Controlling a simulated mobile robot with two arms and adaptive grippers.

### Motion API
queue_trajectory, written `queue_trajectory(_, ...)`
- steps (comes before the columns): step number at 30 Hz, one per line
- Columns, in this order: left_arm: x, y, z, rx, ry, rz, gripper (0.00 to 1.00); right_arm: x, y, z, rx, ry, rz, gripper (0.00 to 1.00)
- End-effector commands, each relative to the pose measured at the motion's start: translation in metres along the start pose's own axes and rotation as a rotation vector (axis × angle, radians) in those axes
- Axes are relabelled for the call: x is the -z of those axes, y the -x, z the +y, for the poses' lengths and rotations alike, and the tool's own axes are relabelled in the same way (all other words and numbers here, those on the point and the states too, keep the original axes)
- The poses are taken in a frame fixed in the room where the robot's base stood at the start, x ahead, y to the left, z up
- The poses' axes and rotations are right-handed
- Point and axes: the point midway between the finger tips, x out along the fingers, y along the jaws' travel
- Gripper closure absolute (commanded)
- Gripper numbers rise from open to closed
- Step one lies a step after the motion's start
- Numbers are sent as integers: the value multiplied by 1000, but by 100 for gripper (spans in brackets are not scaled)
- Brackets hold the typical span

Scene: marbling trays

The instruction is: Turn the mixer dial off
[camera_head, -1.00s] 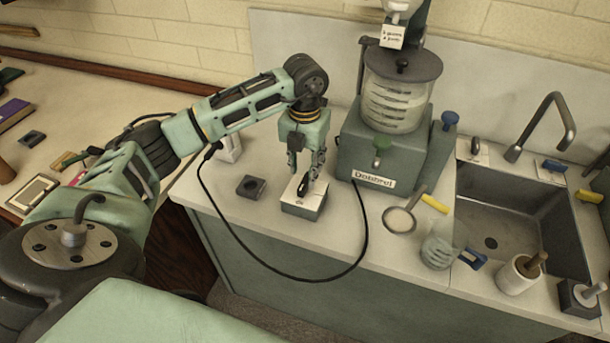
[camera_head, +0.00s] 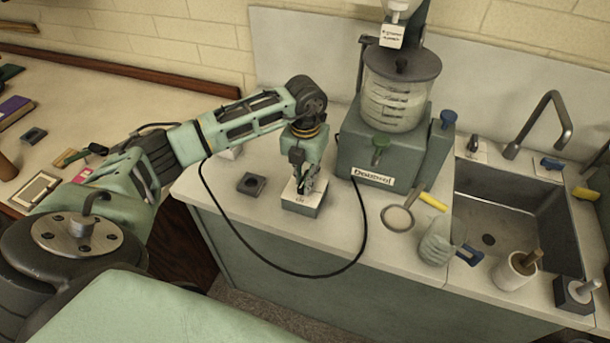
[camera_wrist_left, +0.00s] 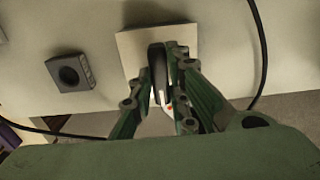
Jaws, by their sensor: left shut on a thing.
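My left gripper (camera_head: 304,190) points down at the box and is shut on the knob. In the left wrist view its green fingers (camera_wrist_left: 162,108) sit on both sides of the knob, above the pale box top. In the head view the fingers mostly hide the knob, and I cannot read its setting. My right gripper does not show.
The green-grey mixer (camera_head: 385,155) with its clear jar stands behind the box. A small dark square block (camera_head: 251,184) lies to the left. A black cable (camera_head: 362,235) loops around the front. A strainer (camera_head: 398,218), a jug (camera_head: 440,245) and the sink (camera_head: 500,225) are to the right.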

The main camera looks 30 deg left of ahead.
Motion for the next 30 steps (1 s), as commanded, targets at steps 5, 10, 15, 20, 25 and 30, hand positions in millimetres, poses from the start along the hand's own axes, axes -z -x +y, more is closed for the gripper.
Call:
queue_trajectory(5,0,0,0,0,0,0,100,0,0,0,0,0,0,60)
queue_trajectory(10,0,0,0,0,12,-1,100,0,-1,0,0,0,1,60)
queue_trajectory(15,0,0,0,0,64,-1,100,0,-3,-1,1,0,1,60)
queue_trajectory(20,-1,0,0,1,161,-1,100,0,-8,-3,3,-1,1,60)
queue_trajectory(25,-1,0,0,0,309,-1,100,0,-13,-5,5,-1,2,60)
queue_trajectory(30,-1,0,0,1,471,-2,100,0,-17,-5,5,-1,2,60)
